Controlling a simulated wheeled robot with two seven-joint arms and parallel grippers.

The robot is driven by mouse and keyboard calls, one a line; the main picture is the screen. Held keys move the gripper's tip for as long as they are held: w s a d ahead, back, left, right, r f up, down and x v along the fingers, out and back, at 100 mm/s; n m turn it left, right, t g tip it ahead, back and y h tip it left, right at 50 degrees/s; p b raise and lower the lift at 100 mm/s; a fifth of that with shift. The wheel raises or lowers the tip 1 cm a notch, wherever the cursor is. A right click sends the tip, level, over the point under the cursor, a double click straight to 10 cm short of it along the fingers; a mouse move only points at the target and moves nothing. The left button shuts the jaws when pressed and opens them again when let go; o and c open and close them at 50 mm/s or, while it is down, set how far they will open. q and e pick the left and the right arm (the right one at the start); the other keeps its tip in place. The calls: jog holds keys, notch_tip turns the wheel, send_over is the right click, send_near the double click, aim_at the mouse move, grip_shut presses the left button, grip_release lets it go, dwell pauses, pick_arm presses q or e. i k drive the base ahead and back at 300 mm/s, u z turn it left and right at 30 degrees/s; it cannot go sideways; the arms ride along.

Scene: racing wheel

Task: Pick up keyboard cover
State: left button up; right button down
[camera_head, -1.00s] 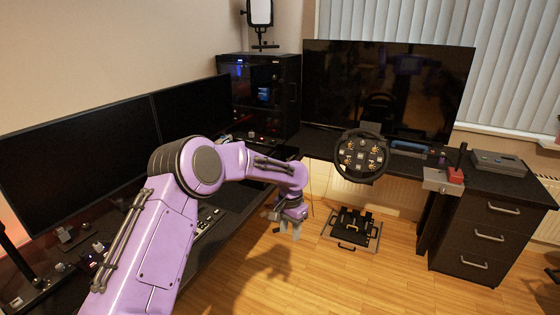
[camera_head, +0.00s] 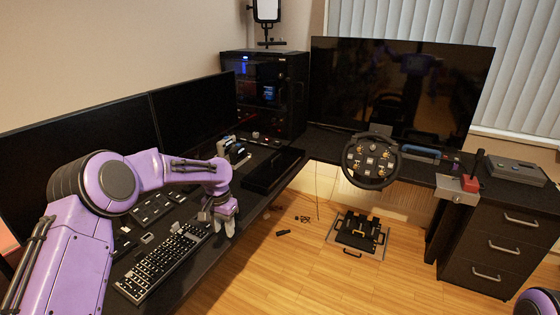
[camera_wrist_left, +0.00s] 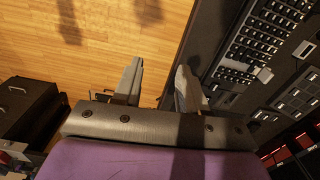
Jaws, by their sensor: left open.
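A flat black tray-like piece (camera_head: 272,170), which may be the keyboard cover, lies on the left desk toward its far end. I cannot be sure that it is the cover. The black keyboard (camera_head: 160,262) lies bare on the desk, nearer to me, and also shows in the left wrist view (camera_wrist_left: 260,45). My left gripper (camera_head: 229,226) is open and empty, pointing down at the desk's front edge, just right of the keyboard. In the left wrist view its two fingers (camera_wrist_left: 158,88) are apart with nothing between them. My right gripper is out of sight.
Two monitors (camera_head: 75,155) stand behind the desk. A black computer case (camera_head: 265,95) stands in the corner. A steering wheel (camera_head: 370,160) and pedals (camera_head: 358,232) are at right, with a drawer cabinet (camera_head: 500,235). Small items lie on the floor (camera_head: 300,280), which is mostly clear.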

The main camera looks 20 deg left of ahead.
aim_at(262, 180)
jog(key=i, duration=1.9)
jog(key=u, duration=2.15)
jog(key=i, duration=0.4)
jog(key=z, duration=2.3)
